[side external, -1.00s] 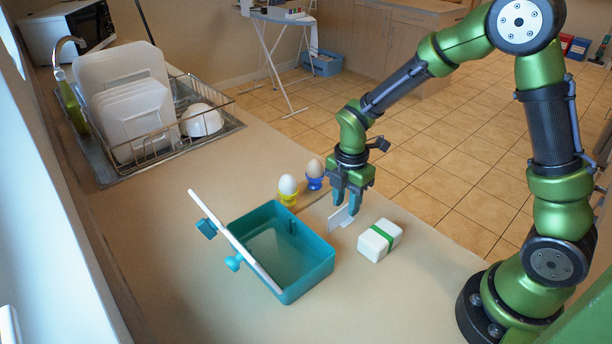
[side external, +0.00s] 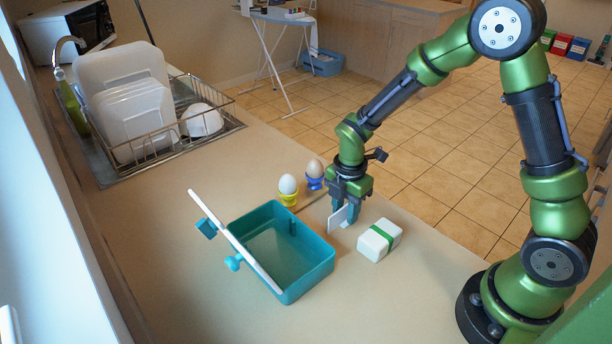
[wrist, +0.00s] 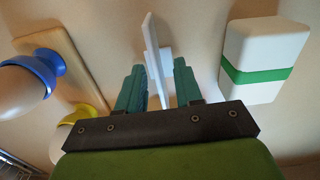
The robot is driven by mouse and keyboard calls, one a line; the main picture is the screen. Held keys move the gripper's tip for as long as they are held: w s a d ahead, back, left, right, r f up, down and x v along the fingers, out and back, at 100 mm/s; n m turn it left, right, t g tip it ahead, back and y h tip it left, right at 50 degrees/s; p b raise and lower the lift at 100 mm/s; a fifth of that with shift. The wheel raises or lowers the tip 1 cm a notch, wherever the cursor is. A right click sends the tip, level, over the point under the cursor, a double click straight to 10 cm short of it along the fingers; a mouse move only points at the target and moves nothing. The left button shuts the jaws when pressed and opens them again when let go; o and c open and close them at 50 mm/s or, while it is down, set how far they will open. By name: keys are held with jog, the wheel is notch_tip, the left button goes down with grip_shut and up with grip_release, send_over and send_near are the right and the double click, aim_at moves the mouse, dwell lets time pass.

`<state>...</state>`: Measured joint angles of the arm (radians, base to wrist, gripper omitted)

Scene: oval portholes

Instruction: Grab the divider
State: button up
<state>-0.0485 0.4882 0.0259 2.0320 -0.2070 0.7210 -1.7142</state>
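The divider (side external: 338,220) is a thin white upright plate with a flat white foot, standing on the counter between the teal box and the white block. In the wrist view the divider (wrist: 153,45) rises between the two teal fingers of my gripper (wrist: 160,75). The fingers are apart, one on each side of it, with the plate nearer the left finger. In the side view my gripper (side external: 346,212) is low over the counter at the divider, its fingertips partly hidden behind the plate. Whether a finger touches the plate I cannot tell.
A white block with a green band (side external: 379,240) sits close on the right. Eggs in yellow (side external: 289,198) and blue (side external: 314,184) cups stand behind on a wooden board. A dish rack is farther back.

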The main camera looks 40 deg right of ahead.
grip_shut()
dwell(0.3)
